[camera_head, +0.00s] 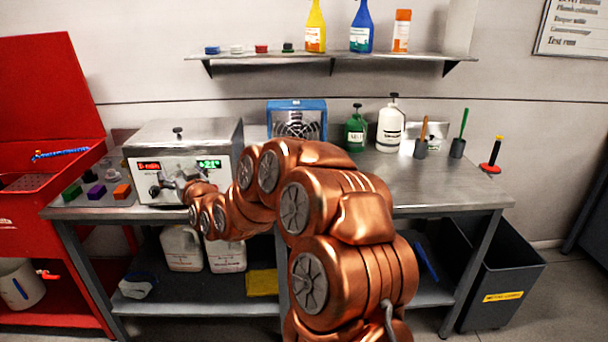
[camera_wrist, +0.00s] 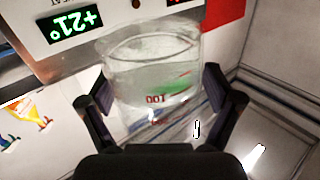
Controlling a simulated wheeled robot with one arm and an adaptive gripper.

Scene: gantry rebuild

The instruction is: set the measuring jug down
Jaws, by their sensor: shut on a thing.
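The measuring jug (camera_wrist: 152,72) is clear, with red and green markings, and fills the middle of the wrist view. My gripper (camera_wrist: 157,95) is shut on it, with one dark finger on each side. In the head view my gripper (camera_head: 172,187) is in front of the panel of a steel lab unit (camera_head: 180,140) on the bench. I cannot make out the jug clearly there. Whether its base touches anything cannot be told.
The steel bench (camera_head: 440,185) has bare room to the right of my arm. Purple (camera_head: 96,191), orange (camera_head: 122,191) and green (camera_head: 72,192) blocks lie left of the unit. A blue fan box (camera_head: 297,118), a green bottle (camera_head: 355,132) and a white bottle (camera_head: 390,128) stand behind. A red cabinet (camera_head: 40,90) is at left.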

